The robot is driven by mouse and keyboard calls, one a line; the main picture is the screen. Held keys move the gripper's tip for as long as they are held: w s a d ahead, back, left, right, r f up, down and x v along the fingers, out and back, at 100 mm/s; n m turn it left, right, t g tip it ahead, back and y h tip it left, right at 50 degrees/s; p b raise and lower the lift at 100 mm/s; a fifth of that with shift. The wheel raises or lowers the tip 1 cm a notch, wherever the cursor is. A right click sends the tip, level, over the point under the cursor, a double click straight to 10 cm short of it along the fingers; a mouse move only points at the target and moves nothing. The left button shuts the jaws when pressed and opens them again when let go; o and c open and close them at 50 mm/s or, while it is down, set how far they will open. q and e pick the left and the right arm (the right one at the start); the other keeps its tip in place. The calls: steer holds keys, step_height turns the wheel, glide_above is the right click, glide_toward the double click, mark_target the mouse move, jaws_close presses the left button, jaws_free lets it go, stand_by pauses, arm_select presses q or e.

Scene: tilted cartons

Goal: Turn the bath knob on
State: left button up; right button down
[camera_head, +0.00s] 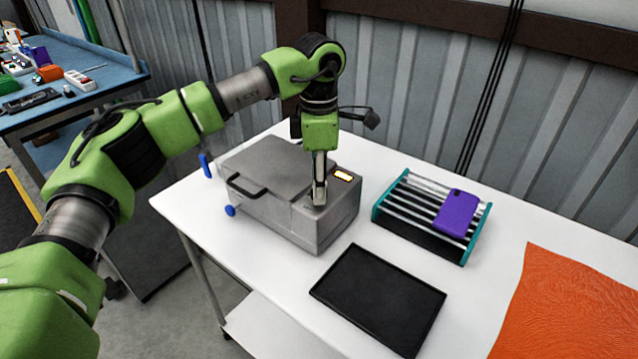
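The bath (285,212) is a grey metal box with a closed lid (268,166) and a dark handle, standing on the white table. A small lit orange display (343,175) shows on its top at the right end. My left gripper (319,194) points straight down at the bath's top panel, just left of the display. Its fingers look close together, but whether they are shut on something is unclear. The knob is not clearly visible; the fingertips cover that part of the panel. My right gripper is not in view.
A rack (420,222) with teal ends holds a purple phone-like object (456,213) on top. A black tray (378,297) lies in front, and an orange cloth (560,305) lies at the right. A blue bench (70,95) with clutter stands at the far left.

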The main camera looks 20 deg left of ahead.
arm_select(q)
step_height(320, 180, up, 12)
stand_by(0.4)
steer(key=shift+f, duration=0.15)
